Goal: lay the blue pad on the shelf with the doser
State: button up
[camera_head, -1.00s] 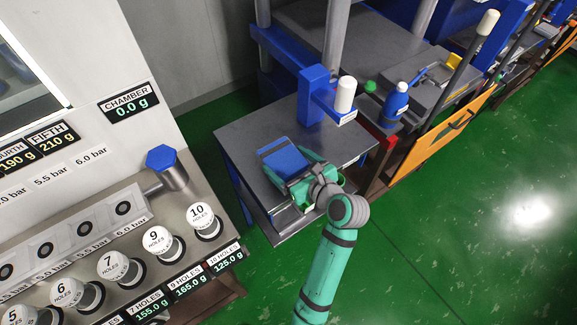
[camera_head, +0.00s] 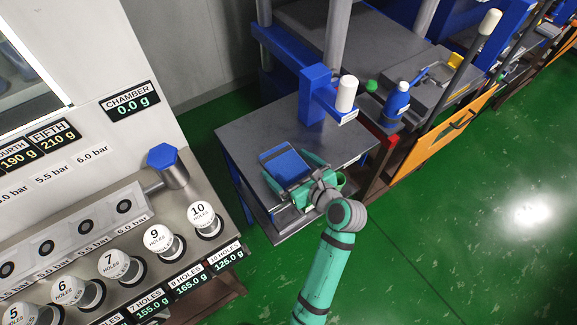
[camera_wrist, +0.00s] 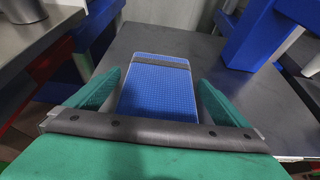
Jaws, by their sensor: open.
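The blue pad (camera_head: 285,165) lies flat on the grey shelf (camera_head: 245,143). In the wrist view the pad (camera_wrist: 158,88) shows a textured blue top with a dark band across its far end. My gripper (camera_head: 297,171) is open at the pad's near end. In the wrist view its green fingers (camera_wrist: 158,92) stand on either side of the pad, with gaps between them and its edges. The pad's near end is hidden behind my gripper. The doser, seemingly the white cylinder on a blue arm (camera_head: 345,95), stands at the shelf's back right.
A blue bottle (camera_head: 397,100) and a green knob (camera_head: 371,86) are right of the doser. A metal panel with numbered knobs (camera_head: 203,216) stands at the left. The shelf is clear left of the pad and between pad and doser.

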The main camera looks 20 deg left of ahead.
jog(key=v, duration=1.2)
jog(key=shift+w+r, duration=0.1)
